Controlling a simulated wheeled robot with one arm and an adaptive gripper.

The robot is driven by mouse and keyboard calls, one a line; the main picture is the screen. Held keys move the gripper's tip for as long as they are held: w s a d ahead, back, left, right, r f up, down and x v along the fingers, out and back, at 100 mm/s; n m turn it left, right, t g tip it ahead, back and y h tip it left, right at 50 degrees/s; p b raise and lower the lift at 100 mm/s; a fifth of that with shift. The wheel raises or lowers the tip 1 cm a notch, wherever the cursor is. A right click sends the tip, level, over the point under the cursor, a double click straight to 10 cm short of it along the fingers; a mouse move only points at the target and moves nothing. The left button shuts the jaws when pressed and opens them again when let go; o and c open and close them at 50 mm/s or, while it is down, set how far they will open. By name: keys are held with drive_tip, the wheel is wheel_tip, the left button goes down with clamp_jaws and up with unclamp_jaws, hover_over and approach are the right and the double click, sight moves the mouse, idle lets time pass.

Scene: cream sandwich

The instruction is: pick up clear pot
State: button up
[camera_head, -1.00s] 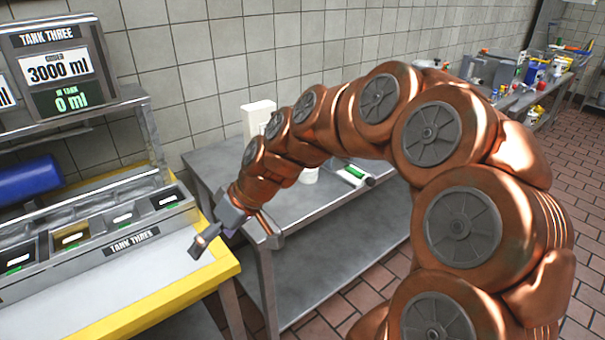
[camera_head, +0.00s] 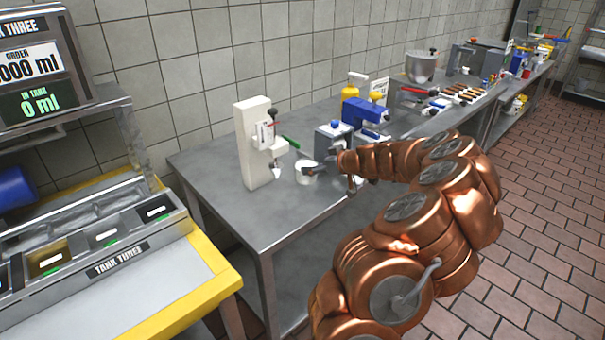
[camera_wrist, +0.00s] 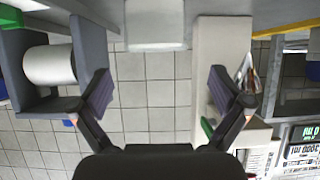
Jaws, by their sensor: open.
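A small, pale, round pot (camera_head: 306,174) stands on the grey metal table in the head view, at the foot of the white stand; I cannot tell whether it is clear. My gripper (camera_head: 330,168) is just right of it, partly overlapping it in the picture, so contact is unclear. In the wrist view my gripper (camera_wrist: 158,92) has its two dark fingers spread wide with nothing between them. A pale, blocky shape (camera_wrist: 155,22) lies at the top middle of that view, beyond the fingertips; I cannot tell whether it is the pot.
The tall white stand (camera_head: 256,145) is left of the pot. A grey box with a blue knob (camera_head: 333,140) and a blue machine (camera_head: 364,112) stand close behind my gripper. The yellow-edged tank counter (camera_head: 180,305) is at left. The table's front left corner is clear.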

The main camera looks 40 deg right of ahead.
sight(299, 167)
drive_tip(key=shift+w+f, duration=0.15)
drive_tip(key=shift+w, duration=0.2)
drive_tip(key=shift+w+d+f+p, duration=0.25)
drive_tip(key=shift+w+f+p, duration=0.1)
drive_tip(key=shift+w+f, duration=0.1)
drive_tip(key=shift+p+x, duration=0.9)
drive_tip(key=shift+x, duration=1.5)
drive_tip(key=shift+f, duration=0.15)
drive_tip(key=c, duration=1.2)
drive_tip(key=shift+c, duration=0.2)
